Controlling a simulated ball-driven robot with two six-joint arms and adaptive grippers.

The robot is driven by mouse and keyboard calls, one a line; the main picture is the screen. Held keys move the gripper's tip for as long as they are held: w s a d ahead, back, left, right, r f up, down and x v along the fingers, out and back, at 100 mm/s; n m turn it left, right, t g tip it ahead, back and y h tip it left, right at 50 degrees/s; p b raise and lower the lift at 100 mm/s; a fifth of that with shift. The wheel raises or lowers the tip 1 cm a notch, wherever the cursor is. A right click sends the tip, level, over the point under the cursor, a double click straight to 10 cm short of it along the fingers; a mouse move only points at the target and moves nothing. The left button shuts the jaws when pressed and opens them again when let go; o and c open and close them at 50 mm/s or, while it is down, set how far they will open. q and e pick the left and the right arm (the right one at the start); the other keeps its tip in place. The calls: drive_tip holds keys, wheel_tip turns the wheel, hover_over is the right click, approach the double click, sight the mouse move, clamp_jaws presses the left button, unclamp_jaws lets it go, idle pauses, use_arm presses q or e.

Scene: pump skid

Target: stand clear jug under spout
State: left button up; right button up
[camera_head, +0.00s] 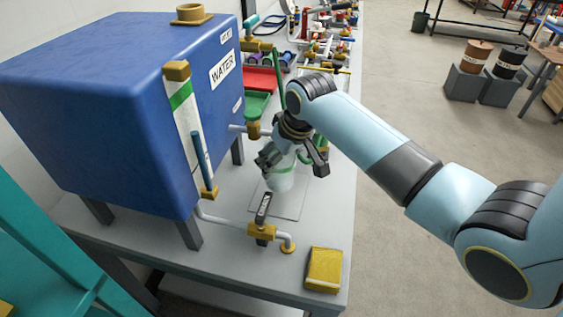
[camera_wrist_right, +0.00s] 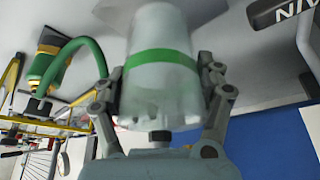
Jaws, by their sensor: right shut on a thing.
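The clear jug (camera_head: 279,181), with a green band, is below my right gripper (camera_head: 292,160) in the head view. In the right wrist view the jug (camera_wrist_right: 160,85) fills the space between the two fingers of my right gripper (camera_wrist_right: 160,72), which is shut on it. The jug is over a pale square plate (camera_head: 291,211) on the bench; I cannot tell if it touches. A brass-fitted pipe, possibly the spout (camera_head: 252,130), comes from the blue water tank (camera_head: 130,95), just above and left of the jug. My left gripper is not in view.
A lower pipe with a brass valve (camera_head: 262,232) and dark lever runs along the bench front. A yellow block (camera_head: 323,269) lies near the front right corner. Green (camera_head: 257,104) and red trays and several fittings crowd the bench behind.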

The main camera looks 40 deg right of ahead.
sight(283, 171)
drive_tip(key=shift+s+f, duration=0.15)
drive_tip(key=shift+f, duration=0.6)
drive_tip(key=shift+s, duration=0.1)
drive_tip(key=shift+f, duration=0.2)
drive_tip(key=shift+s+f, duration=0.3)
drive_tip(key=shift+f, duration=0.15)
drive_tip(key=o, duration=1.3)
drive_tip(key=shift+s+f, duration=0.15)
drive_tip(key=shift+c, duration=0.2)
drive_tip(key=w+v, duration=0.1)
drive_tip(key=v, duration=1.2)
drive_tip(key=shift+w+r, duration=0.2)
drive_tip(key=shift+r, duration=0.15)
